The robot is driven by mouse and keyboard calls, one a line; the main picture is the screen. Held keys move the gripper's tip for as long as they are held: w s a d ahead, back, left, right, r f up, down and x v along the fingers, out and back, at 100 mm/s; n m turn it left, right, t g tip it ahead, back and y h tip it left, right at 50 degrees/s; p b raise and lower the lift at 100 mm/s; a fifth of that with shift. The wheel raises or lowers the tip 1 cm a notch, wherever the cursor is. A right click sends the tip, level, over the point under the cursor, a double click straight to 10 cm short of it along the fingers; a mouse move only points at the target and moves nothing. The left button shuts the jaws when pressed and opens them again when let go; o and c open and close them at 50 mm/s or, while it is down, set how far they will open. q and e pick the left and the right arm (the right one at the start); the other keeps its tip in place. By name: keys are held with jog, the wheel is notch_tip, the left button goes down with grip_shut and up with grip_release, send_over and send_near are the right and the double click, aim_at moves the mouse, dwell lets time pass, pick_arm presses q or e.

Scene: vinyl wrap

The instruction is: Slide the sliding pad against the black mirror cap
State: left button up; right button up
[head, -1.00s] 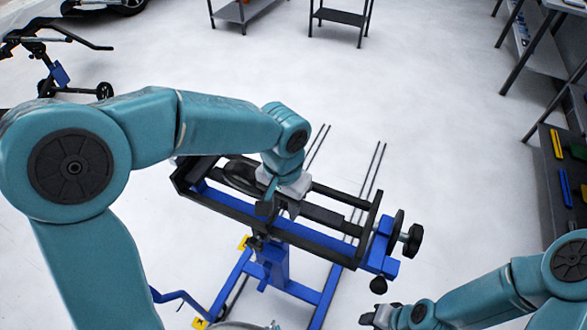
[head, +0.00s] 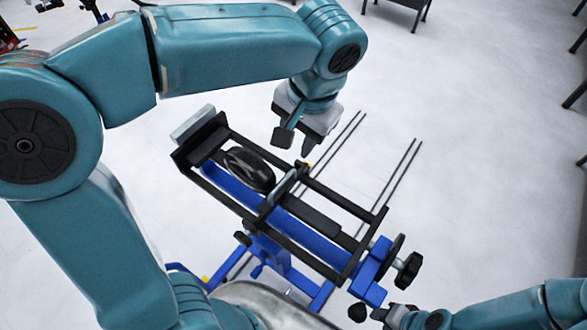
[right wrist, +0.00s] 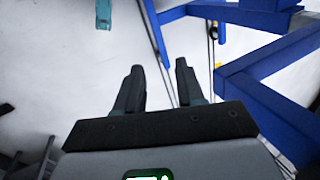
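The black mirror cap (head: 247,170) is a glossy dark oval shell lying between the rails of the blue and black clamp stand. The sliding pad (head: 281,190), a narrow grey plate on a dark crosspiece, stands across the rails just right of the cap. I cannot tell whether it touches the cap. My left gripper (head: 296,143) is open and empty, above and beyond the pad, apart from it. My right gripper (head: 368,314) is low beside the stand's right end. In the right wrist view its two dark fingers (right wrist: 158,84) are apart with nothing between them.
A grey end plate (head: 192,124) closes the stand's left end. A black knob (head: 408,270) sticks out at its right end. Blue stand legs (right wrist: 262,75) pass close beside my right gripper.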

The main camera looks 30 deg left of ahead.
pick_arm(q)
send_near(284, 181)
jog(key=f, duration=0.2)
jog(key=a+f, duration=0.1)
jog(key=f, duration=0.4)
jog(key=shift+a, duration=0.25)
jog(key=shift+s+f, duration=0.1)
jog(key=shift+w+f, duration=0.3)
jog(key=shift+w, duration=0.1)
jog(key=shift+s+r, duration=0.1)
jog(key=shift+s, duration=0.1)
grip_shut()
